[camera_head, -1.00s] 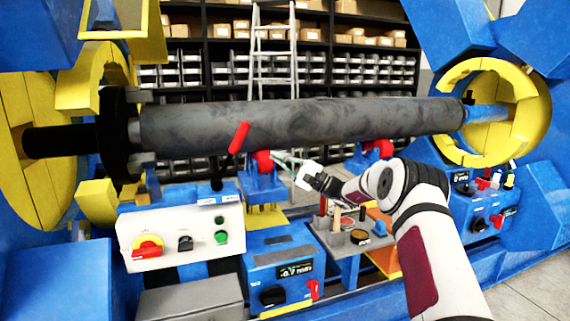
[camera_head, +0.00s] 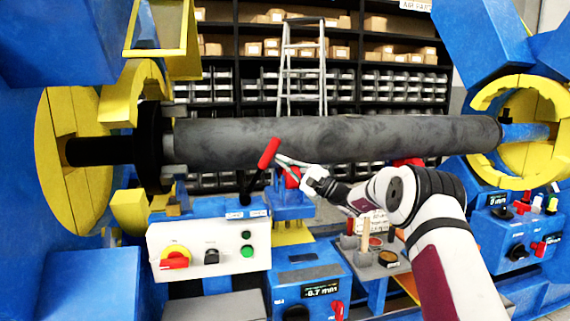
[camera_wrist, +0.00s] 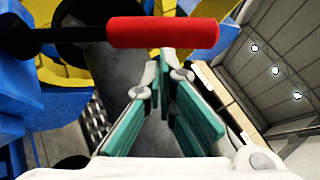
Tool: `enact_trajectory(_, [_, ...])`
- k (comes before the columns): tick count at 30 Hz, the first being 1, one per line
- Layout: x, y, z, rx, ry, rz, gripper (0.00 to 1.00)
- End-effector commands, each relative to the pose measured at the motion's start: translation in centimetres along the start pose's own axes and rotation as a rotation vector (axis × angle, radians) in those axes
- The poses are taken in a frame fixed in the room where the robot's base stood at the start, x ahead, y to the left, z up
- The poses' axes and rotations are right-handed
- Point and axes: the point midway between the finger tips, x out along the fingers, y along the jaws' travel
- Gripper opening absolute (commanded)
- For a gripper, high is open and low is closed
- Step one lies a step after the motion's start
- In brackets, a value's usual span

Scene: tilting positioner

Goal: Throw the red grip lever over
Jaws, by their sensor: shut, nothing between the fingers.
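The red grip lever (camera_head: 269,153) rises on a black rod from the top of the white-fronted control box and leans to the right at its top. In the wrist view the red grip (camera_wrist: 163,33) lies across the top of the picture, with its black rod running to the left. My gripper (camera_head: 279,160) is shut and empty, its tips right beside the grip. In the wrist view my gripper's fingertips (camera_wrist: 164,66) are close together just below the grip. I cannot tell whether they touch it.
A long dark roller (camera_head: 335,138) lies behind and above the lever, between yellow rings. The control box (camera_head: 208,248) carries a red-yellow knob (camera_head: 175,257) and green buttons. A blue unit (camera_head: 305,272) with a readout stands to its right. Shelves and a ladder are farther back.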

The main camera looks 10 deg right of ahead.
Motion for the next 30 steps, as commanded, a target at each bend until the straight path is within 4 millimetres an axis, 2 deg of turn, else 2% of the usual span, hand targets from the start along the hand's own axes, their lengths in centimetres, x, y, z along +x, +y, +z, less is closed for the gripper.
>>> enact_trajectory(20, [1.7,-0.6,1.2,-0.067,-0.005,0.097,0.00])
enact_trajectory(26, [3.2,-1.0,2.3,-0.125,-0.008,0.179,0.00])
enact_trajectory(30, [4.9,-1.1,3.5,-0.191,-0.009,0.277,0.00])
